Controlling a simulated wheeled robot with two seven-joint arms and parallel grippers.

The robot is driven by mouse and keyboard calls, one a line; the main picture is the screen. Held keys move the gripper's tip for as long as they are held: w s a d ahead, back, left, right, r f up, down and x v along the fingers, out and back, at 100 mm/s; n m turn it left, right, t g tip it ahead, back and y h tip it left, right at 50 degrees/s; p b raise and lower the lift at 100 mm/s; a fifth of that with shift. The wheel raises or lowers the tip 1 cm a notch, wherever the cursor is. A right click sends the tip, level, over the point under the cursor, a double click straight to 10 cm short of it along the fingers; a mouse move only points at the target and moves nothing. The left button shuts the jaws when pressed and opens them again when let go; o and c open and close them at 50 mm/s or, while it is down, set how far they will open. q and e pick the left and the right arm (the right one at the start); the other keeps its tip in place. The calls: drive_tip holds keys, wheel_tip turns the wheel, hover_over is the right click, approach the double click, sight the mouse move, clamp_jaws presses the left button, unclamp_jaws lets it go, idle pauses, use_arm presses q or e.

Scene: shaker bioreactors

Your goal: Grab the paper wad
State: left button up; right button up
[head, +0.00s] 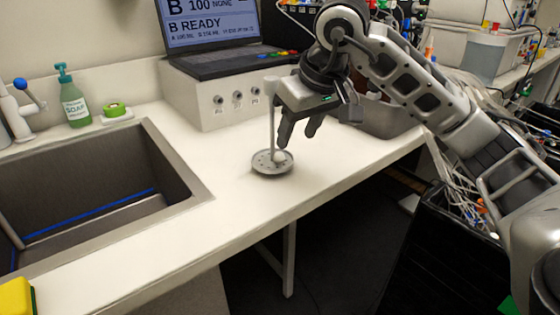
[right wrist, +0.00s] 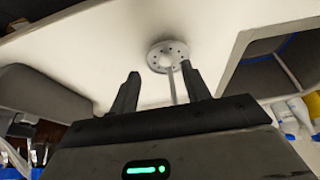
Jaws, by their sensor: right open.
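A small whitish round lump (head: 280,157), which looks like the paper wad, sits on a round grey disc with holes (head: 270,169) on the white counter. A thin upright rod (head: 271,112) rises from the disc. My right gripper (head: 298,137) is open and empty, pointing down just above and to the right of the lump. In the right wrist view the disc (right wrist: 156,47) lies beyond the open fingertips (right wrist: 160,73), with the rod running toward the gripper near one finger. My left gripper is not in view.
A laptop (head: 215,35) stands on a white box (head: 205,98). A metal bin (head: 385,115) is right of the gripper. The counter's front middle is clear.

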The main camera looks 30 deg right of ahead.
sight(283, 159)
drive_tip(key=x, duration=0.6)
drive_tip(key=shift+w+a+f, duration=0.15)
drive_tip(key=shift+w+a, duration=0.15)
clamp_jaws()
